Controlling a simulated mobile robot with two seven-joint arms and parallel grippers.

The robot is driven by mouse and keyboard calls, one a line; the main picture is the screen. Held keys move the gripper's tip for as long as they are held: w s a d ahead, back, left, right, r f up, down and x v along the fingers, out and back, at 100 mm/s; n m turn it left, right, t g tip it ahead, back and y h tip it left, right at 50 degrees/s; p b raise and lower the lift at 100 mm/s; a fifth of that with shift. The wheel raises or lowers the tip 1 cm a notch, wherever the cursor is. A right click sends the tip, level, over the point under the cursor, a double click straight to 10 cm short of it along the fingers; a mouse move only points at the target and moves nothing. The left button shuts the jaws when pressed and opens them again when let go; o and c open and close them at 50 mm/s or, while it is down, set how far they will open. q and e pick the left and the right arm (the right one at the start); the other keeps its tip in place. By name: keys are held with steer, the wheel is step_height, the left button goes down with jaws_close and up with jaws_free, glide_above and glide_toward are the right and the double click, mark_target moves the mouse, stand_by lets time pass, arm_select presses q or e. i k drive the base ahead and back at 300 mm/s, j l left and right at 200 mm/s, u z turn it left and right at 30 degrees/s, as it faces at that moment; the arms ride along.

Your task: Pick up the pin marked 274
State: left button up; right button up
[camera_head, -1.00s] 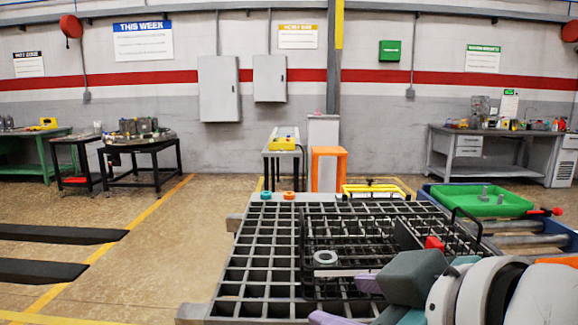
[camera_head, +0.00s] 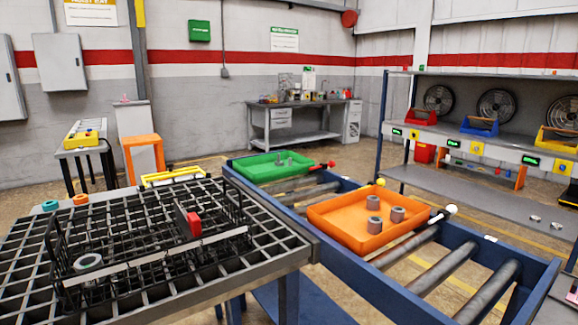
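No number is legible on any part, so I cannot tell which pin is marked 274. Small grey pin-like parts (camera_head: 280,161) stand in a green tray (camera_head: 250,175) on the roller conveyor. Several thick grey cylinders with holes, such as this one (camera_head: 374,225), stand in an orange tray (camera_head: 335,233) nearer on the same conveyor. A grey ring (camera_head: 88,262) lies in the black wire basket (camera_head: 150,266) on the grid table. Neither of my grippers is in view.
The grid table (camera_head: 268,262) fills the lower left; a red block (camera_head: 188,224) sits in its basket. The blue conveyor frame (camera_head: 415,306) runs along its right side. A shelf rack (camera_head: 455,133) with coloured bins stands at right. Bare rollers (camera_head: 440,268) lie in front of the orange tray.

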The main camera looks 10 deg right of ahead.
mark_target(279, 163)
steer(key=i+l+z, duration=0.3)
steer(key=i, duration=0.3)
steer(key=i+l+z, duration=0.3)
steer(key=i, duration=0.35)
steer(key=i+z, duration=0.3)
steer(key=i, duration=1.7)
steer(key=i+l, duration=0.1)
steer(key=i, duration=1.25)
steer(key=i+u, duration=0.1)
steer(key=u, duration=0.35)
steer(key=i+u, duration=0.15)
steer(key=u, duration=0.3)
steer(key=i+l+u, duration=0.1)
steer(key=u, duration=0.3)
steer(key=l+u, duration=0.1)
steer(key=u, duration=0.35)
steer(key=i+l+u, duration=0.15)
steer(key=u, duration=1.8)
